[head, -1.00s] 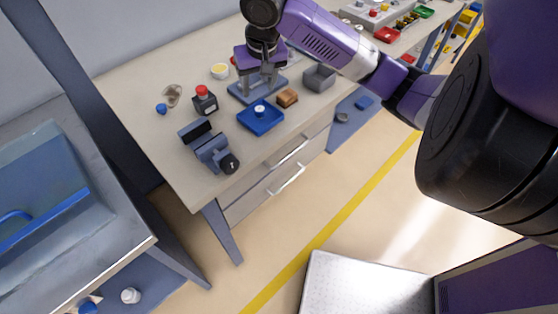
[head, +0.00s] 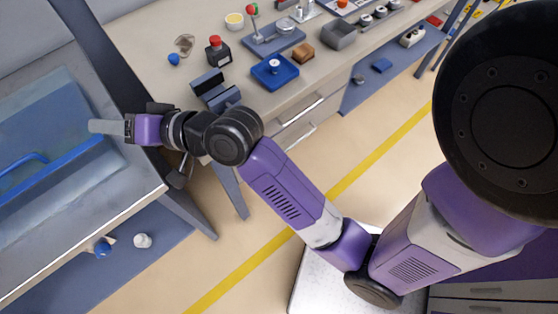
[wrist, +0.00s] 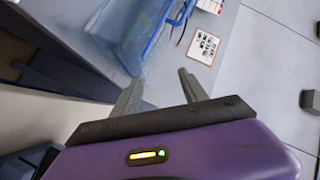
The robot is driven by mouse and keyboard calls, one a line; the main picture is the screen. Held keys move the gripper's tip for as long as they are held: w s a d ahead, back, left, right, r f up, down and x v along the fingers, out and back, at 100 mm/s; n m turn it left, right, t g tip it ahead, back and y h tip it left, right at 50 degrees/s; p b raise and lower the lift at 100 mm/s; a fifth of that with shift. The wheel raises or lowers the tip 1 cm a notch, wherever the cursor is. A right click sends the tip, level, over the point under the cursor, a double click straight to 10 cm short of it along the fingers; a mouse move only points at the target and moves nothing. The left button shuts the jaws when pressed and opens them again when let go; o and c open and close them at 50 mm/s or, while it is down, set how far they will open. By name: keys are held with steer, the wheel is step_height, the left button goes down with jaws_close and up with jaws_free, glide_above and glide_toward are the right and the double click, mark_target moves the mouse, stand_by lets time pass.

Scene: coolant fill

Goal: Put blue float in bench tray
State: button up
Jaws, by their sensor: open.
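A small round blue thing (head: 173,59), which may be the blue float, lies near the bench's left end beside a beige looped piece. A shallow blue tray (head: 289,79) sits near the bench's front edge, with a small blue and white piece in it. I cannot tell for sure which blue piece is the float. My gripper (head: 100,127) is stretched left, over the metal table with the clear tank, well away from the tray. In the wrist view my gripper (wrist: 161,90) is open, with nothing between its fingers.
The clear tank (head: 60,145) has a blue bar along its edge and also shows in the wrist view (wrist: 125,30). A dark vise (head: 212,90) and a red-topped block (head: 217,50) stand on the bench. A grey bin (head: 339,36) stands further right. A white bottle (head: 142,240) is on the lower shelf.

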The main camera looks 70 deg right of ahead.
steer(key=s+a+f+n+h, duration=0.15)
steer(key=s+f, duration=0.35)
steer(key=s, duration=0.5)
steer(key=s+a+f+n+h, duration=0.1)
steer(key=s+a+f, duration=0.25)
steer(key=s, duration=0.65)
steer(key=s+d+r+n, duration=0.1)
steer(key=s+d+n, duration=0.1)
steer(key=s, duration=0.5)
steer(key=s+d+r+n, duration=0.1)
steer(key=s+d+n, duration=0.1)
steer(key=s+n, duration=0.3)
steer(key=shift+s+r+g+y, duration=0.2)
steer(key=shift+s+g+y, duration=0.25)
steer(key=shift+s, duration=0.75)
steer(key=shift+n, duration=0.25)
